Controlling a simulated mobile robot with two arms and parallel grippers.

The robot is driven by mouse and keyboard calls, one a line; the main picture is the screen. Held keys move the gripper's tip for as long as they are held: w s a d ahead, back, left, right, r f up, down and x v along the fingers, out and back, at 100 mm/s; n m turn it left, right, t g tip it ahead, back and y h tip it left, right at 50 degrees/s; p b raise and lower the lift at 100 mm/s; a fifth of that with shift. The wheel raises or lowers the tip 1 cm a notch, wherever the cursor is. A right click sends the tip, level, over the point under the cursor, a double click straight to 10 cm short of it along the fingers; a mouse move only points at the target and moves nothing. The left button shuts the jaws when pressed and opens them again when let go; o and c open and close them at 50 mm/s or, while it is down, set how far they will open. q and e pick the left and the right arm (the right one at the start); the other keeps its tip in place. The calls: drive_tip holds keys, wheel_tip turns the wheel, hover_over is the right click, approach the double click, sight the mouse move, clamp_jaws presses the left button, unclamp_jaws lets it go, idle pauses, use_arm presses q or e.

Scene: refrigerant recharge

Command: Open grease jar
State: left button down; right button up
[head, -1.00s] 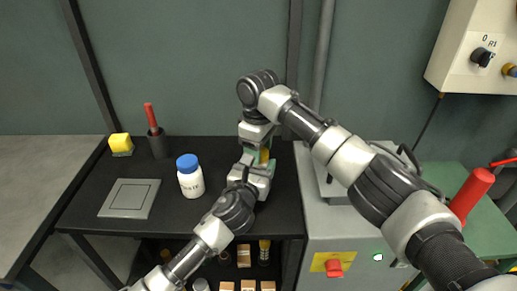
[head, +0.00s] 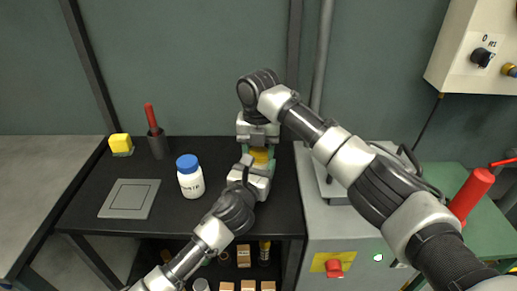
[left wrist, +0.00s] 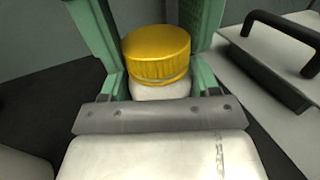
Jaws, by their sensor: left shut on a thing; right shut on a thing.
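The grease jar has a white body (left wrist: 160,91) and a ribbed yellow lid (left wrist: 155,52), which also shows between the grippers in the head view (head: 260,155). My left gripper (head: 256,165) comes from the front and is shut on the jar's body. My right gripper (head: 258,146) points down from above, with its green fingers on both sides of the lid, shut on it. The lid sits over the jar's neck; I cannot tell if it is loose. The grippers hide most of the jar in the head view.
A white bottle with a blue cap (head: 189,177), a grey square plate (head: 129,198), a yellow block (head: 120,144) and a dark holder with a red handle (head: 157,144) stand on the black table (head: 90,205). A grey cabinet (head: 315,215) adjoins it at the right.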

drive_tip(key=n, duration=0.7)
drive_tip(key=o, duration=1)
